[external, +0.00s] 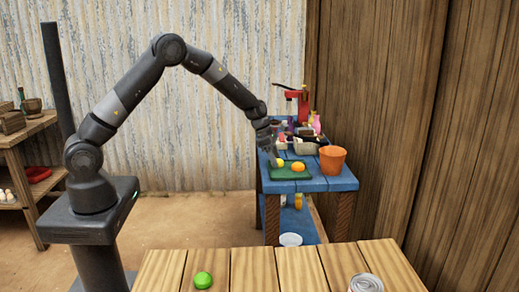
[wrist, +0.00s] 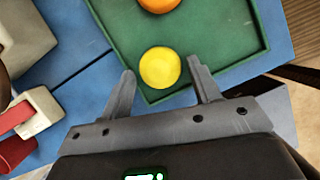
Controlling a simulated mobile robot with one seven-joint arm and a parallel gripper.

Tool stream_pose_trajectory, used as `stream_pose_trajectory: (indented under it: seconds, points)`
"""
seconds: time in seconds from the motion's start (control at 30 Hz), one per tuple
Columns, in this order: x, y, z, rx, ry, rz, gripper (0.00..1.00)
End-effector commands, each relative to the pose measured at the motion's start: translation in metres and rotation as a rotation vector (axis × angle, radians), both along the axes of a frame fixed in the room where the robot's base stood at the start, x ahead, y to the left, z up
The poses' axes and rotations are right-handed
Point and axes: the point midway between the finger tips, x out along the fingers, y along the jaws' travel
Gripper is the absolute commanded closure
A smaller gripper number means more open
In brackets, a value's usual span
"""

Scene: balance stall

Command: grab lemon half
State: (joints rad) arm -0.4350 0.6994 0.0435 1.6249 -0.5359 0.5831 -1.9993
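The lemon half (wrist: 160,67) is a round yellow piece on the green board (wrist: 222,60). In the external view the lemon half (external: 280,163) shows at the left part of the board (external: 288,174), close to my gripper's tip. My gripper (wrist: 162,82) is open.
The board lies on a blue table (external: 341,183) with an orange bucket (external: 332,159) at its right. A red press (external: 302,104) and bottles stand at the back. A wooden table in front holds a green ball (external: 203,280) and a can (external: 366,283).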

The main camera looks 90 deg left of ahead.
Motion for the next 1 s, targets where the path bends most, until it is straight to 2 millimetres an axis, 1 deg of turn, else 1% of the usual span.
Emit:
stream_pose_trajectory:
  seconds: [0.03,0.4,0.43,0.67,0.77,0.87,1.0]
  points:
    - [0.0,0.0,0.0,0.0,0.0,0.0,0.48]
    - [0.0,0.0,0.0,0.0,0.0,0.0,0.78]
    - [0.0,0.0,0.0,0.0,0.0,0.0,0.79]
    - [0.0,0.0,0.001,0.0,0.0,0.0,0.79]
    - [0.0,0.0,0.005,0.001,-0.001,-0.001,0.79]
    - [0.0,0.0,0.014,0.002,-0.002,0.0,0.79]
    - [0.001,0.0,0.038,0.003,-0.004,-0.001,0.79]
